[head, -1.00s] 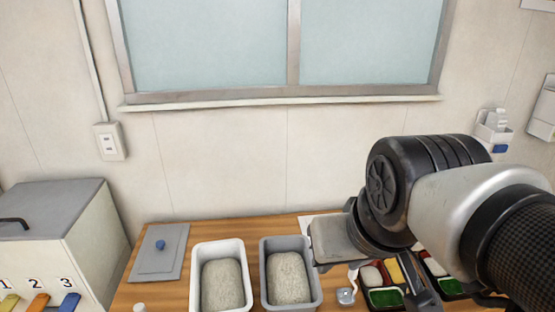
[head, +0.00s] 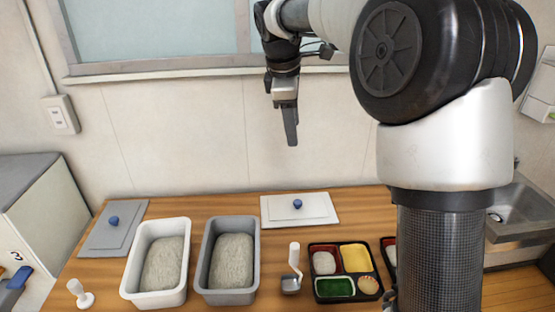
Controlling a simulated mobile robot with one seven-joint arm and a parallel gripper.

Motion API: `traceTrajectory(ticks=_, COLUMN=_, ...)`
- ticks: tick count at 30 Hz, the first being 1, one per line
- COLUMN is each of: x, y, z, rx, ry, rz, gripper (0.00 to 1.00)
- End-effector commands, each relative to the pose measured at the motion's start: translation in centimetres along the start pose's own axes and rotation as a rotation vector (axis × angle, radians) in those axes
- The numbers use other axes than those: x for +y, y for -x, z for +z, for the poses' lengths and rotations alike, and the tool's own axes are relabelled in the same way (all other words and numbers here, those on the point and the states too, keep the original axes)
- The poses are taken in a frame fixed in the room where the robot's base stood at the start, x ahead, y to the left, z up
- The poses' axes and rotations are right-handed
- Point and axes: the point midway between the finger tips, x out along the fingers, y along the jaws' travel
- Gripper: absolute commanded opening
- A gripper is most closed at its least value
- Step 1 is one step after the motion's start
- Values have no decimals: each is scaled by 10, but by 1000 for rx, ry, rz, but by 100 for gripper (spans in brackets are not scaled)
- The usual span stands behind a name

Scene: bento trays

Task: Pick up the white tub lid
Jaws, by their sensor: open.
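The white tub lid (head: 320,212) lies flat at the back of the wooden counter, against the wall side, with a blue knob (head: 297,203) on top. My gripper (head: 291,140) points down in the air in front of the wall, well above the lid and apart from it. It is open and empty, though its two fingers overlap from this angle. The white tub (head: 128,284) holds a grey-white mass and stands to the left of the lid, uncovered.
A grey tub (head: 204,280) with similar contents stands beside the white tub. A grey lid (head: 96,241) lies at back left. A scoop (head: 291,283), a white-handled tool (head: 79,294) and a bento tray (head: 312,285) stand nearer the front. A sink (head: 530,212) is at right.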

Motion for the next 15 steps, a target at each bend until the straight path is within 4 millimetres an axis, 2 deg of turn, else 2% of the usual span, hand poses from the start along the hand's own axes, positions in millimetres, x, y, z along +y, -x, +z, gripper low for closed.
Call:
traceTrajectory(ticks=1, x=15, y=-25, z=-9, rx=2, ry=72, rz=-23, gripper=48)
traceTrajectory(ticks=6, x=53, y=-92, z=-26, rx=17, ry=307, rz=-84, gripper=48)
traceTrajectory(ticks=12, x=74, y=-169, z=-29, rx=48, ry=499, rz=-147, gripper=48)
traceTrajectory(ticks=15, x=77, y=-195, z=-26, rx=61, ry=555, rz=-169, gripper=48)
